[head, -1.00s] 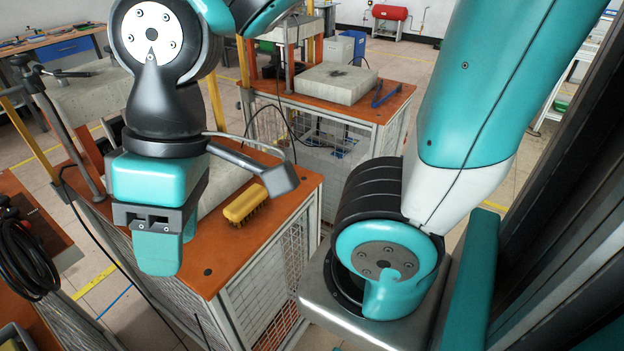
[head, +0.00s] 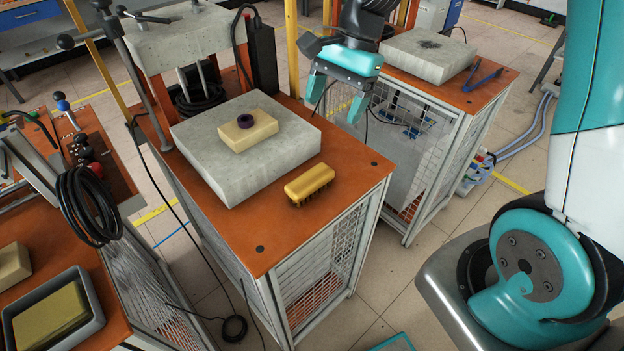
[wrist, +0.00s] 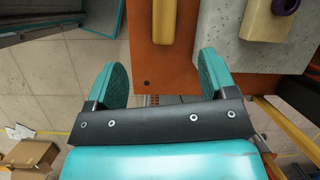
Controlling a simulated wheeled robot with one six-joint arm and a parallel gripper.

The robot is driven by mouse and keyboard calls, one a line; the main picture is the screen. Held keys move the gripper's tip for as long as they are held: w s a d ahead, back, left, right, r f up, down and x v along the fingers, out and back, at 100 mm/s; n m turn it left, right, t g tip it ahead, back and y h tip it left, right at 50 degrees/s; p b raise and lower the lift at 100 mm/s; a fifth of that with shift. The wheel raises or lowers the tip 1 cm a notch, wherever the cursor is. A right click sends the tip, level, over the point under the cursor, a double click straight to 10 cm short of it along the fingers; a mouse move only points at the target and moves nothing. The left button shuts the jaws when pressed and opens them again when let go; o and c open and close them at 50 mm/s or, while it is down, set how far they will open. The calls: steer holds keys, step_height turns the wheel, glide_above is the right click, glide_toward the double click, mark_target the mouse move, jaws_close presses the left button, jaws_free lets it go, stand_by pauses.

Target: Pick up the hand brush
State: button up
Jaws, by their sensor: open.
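The hand brush (head: 310,184) is yellow with dark bristles underneath. It lies bristles down on the orange top of the middle cart, beside a grey slab. It also shows in the wrist view at the top middle (wrist: 165,22), cut by the frame edge. My gripper (head: 335,98) is open and empty, with teal fingers pointing down. In the head view it is above and a little right of the brush, apart from it. In the wrist view the gap between the fingers (wrist: 164,75) lies below the brush in the picture, in line with it.
The grey slab (head: 190,150) carries a tan block (head: 262,135) with a dark purple ring (head: 245,121). A second cart with another slab (head: 425,58) and blue-handled pliers (head: 484,80) stands behind at right. The orange top (head: 262,232) in front of the brush is clear.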

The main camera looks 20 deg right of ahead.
steer(key=w+d+f+m, duration=0.2)
glide_toward(311, 177)
steer(key=x, duration=0.5)
steer(key=shift+d, duration=0.2)
steer(key=x, duration=0.2)
steer(key=p+x, duration=0.1)
steer(key=x, duration=0.2)
steer(key=shift+s+a+f, duration=0.1)
steer(key=shift+a+f, duration=0.05)
steer(key=shift+a, duration=0.15)
steer(key=shift+f, duration=0.15)
steer(key=shift+f, duration=0.25)
steer(key=c, duration=1.1)
